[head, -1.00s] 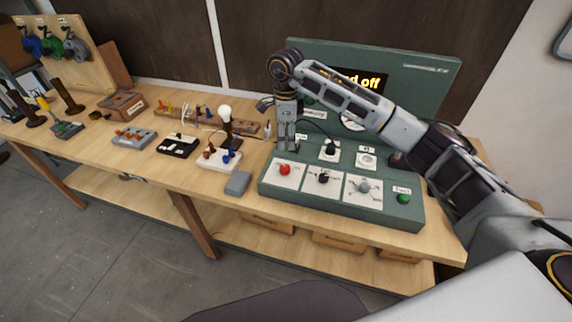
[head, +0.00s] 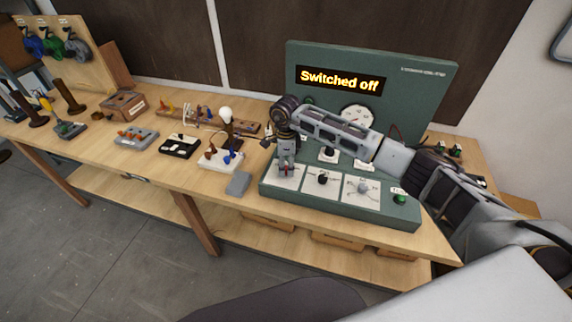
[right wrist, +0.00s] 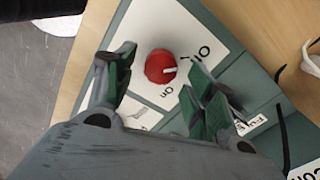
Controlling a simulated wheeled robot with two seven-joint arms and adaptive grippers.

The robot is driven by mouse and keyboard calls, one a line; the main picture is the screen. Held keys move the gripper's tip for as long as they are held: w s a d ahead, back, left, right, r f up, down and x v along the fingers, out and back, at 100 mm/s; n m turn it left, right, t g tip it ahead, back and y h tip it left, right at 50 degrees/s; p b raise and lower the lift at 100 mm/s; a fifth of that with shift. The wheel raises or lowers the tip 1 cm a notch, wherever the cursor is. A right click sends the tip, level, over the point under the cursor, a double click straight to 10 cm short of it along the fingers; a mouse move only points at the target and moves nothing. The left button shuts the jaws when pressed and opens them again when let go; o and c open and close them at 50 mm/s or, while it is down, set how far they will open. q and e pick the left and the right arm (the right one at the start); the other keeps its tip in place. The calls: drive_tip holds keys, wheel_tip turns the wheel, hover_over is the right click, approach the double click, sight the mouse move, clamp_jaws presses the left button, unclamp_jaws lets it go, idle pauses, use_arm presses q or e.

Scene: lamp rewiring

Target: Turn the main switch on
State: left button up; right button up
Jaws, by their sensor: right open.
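The main switch is a red round knob (right wrist: 160,66) with a white mark, on a white plate (right wrist: 150,27) with dark lettering. In the right wrist view it sits between my right gripper's green-padded fingers, with a gap on each side. The white mark points to the right there. In the head view my right gripper (head: 286,168) is open and points down over the left plate of the green console (head: 330,205); it hides most of the knob. The console's display (head: 340,80) reads "Switched off". My left gripper is not in view.
A black knob (head: 322,178) and a green knob (head: 399,197) are on the same console, right of my gripper. A grey block (head: 238,184) and a lamp with a white bulb (head: 226,115) stand left of it. My right forearm crosses the console.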

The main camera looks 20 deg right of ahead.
drive_tip(key=shift+f, duration=0.5)
drive_tip(key=shift+c, duration=0.2)
drive_tip(key=c, duration=1)
drive_tip(key=shift+o, duration=0.2)
